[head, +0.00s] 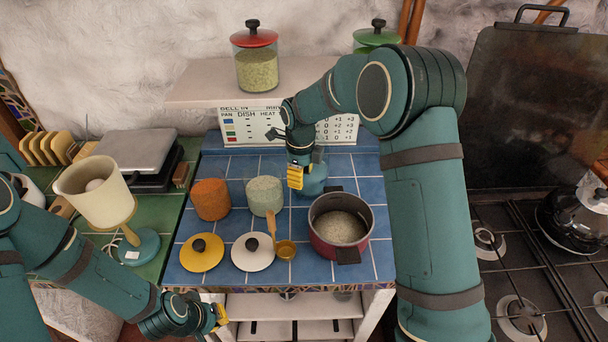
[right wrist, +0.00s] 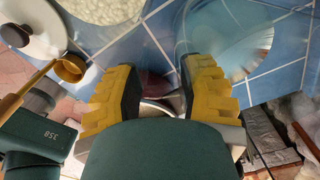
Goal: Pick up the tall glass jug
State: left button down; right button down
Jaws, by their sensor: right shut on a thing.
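The tall glass jug (head: 315,182) is clear and bluish, at the back of the blue tiled counter, partly hidden behind my right gripper (head: 296,177).
A dark red pot (head: 318,226) stands just in front of the jug. An orange canister (head: 211,199) and a pale canister (head: 264,195) stand to the left. A yellow lid (head: 201,252), a white lid (head: 253,252) and a ladle (head: 286,249) lie in front. A shelf (head: 205,82) overhangs behind.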

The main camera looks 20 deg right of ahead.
notch_tip(320, 180, up, 10)
jog(key=shift+r+p, duration=0.1)
jog(key=shift+p, duration=0.25)
pick_arm(q)
jog(key=shift+r, duration=0.4)
